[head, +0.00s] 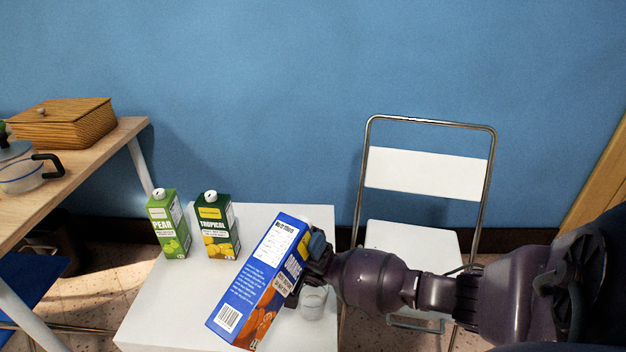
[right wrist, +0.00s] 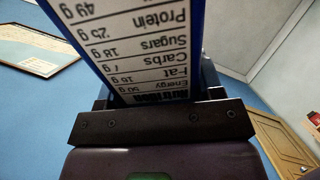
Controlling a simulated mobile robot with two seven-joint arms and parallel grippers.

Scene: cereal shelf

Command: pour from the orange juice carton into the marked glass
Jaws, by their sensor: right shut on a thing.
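A blue carton with orange fruit pictures (head: 257,285) is held tilted above the white table, its top leaning to the upper right. My right gripper (head: 315,255) is shut on this carton near its upper part. In the right wrist view the carton's nutrition panel (right wrist: 150,50) fills the space in front of the gripper. A clear glass (head: 314,303) stands on the table just below the gripper, partly hidden by it. I cannot make out a mark on the glass, nor any juice flowing. My left gripper is not in view.
A green pear carton (head: 168,228) and a dark green tropical carton (head: 216,230) stand upright at the back left of the white table (head: 165,310). A white folding chair (head: 425,175) is behind on the right. A wooden table (head: 75,180) with a basket (head: 65,123) is at left.

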